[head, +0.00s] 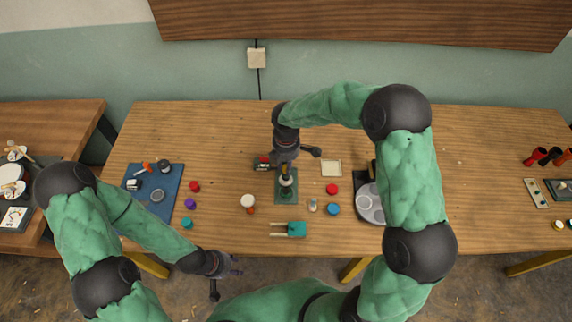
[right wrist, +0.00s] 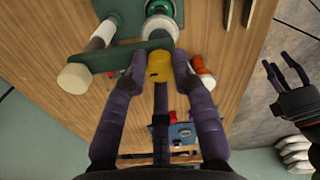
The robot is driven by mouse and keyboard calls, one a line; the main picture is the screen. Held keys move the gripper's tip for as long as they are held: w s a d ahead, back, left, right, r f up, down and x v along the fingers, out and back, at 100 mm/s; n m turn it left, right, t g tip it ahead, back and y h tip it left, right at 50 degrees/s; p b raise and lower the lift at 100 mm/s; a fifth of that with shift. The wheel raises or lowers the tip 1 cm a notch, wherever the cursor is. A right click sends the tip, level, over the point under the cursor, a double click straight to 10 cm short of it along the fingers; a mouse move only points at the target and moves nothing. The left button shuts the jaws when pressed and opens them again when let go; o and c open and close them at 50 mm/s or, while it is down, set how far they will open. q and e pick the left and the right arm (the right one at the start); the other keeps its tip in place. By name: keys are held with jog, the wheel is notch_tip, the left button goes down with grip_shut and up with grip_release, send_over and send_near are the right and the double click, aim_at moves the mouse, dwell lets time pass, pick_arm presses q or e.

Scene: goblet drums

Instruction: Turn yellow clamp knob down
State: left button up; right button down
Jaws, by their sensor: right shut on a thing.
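The yellow clamp knob (right wrist: 159,66) shows in the right wrist view, just below a dark green bar (right wrist: 112,58) of the clamp. My right gripper (right wrist: 155,58) has its two purple fingers on either side of the knob and is shut on it. In the head view my right gripper (head: 286,168) is over the green clamp base (head: 287,194) at the table's middle, and the arm hides the knob. My left gripper (head: 226,280) hangs off the table's front edge, empty, with its fingers apart. It also shows in the right wrist view (right wrist: 280,62).
Beside the clamp lie a cream square (head: 331,168), a red disc (head: 332,189), a blue disc (head: 333,209) and a teal block (head: 295,229). A blue mat (head: 150,207) with small parts is at left. A grey tray (head: 369,207) is at right, partly behind my arm.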

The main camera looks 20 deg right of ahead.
jog(key=m, duration=0.4)
jog(key=shift+b, duration=0.3)
jog(key=m, duration=0.3)
jog(key=shift+m+b, duration=0.3)
jog(key=m, duration=0.3)
jog(key=shift+m+b, duration=0.3)
jog(key=shift+b, duration=0.05)
jog(key=m+b, duration=0.1)
jog(key=m, duration=0.2)
jog(key=shift+m, duration=0.3)
jog(key=m+b, duration=0.1)
jog(key=m, duration=0.3)
jog(key=shift+m, duration=0.3)
jog(key=shift+m+b, duration=0.4)
jog(key=shift+m, duration=1.8)
